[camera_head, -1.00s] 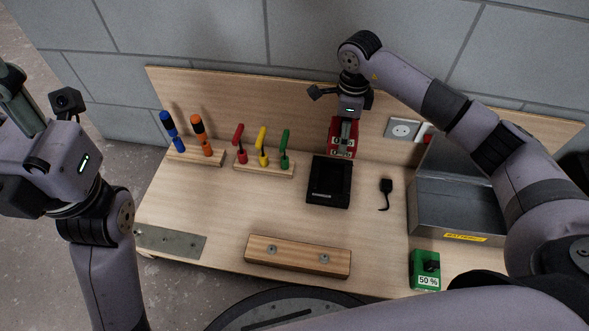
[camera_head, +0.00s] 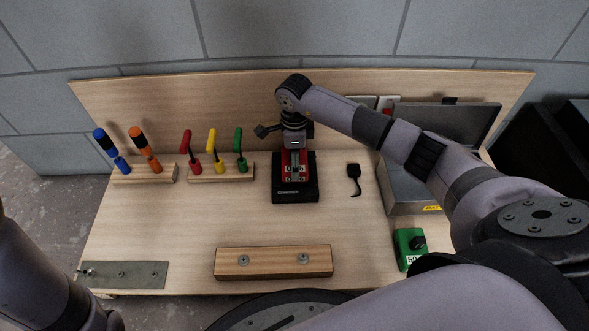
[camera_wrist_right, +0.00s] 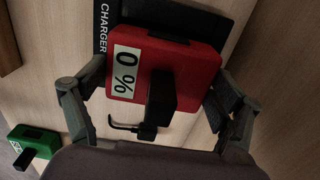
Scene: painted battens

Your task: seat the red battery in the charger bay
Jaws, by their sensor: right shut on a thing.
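The red battery (camera_head: 295,168) is in my right gripper (camera_head: 294,157), over the black charger (camera_head: 296,196) in the middle of the bench. In the right wrist view the red battery (camera_wrist_right: 190,65) shows a "0 %" label and a black grip, with my right gripper's (camera_wrist_right: 155,85) fingers shut on either side of it. The charger (camera_wrist_right: 103,28) lies behind it and is partly covered. The bay is hidden under the battery, so I cannot tell whether the battery is above the bay or in it. My left gripper is out of view.
A green battery (camera_head: 409,249) stands at the front right, near a grey metal box (camera_head: 405,190). Tool racks (camera_head: 222,172) stand at the left. A wooden batten (camera_head: 273,262) lies in front.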

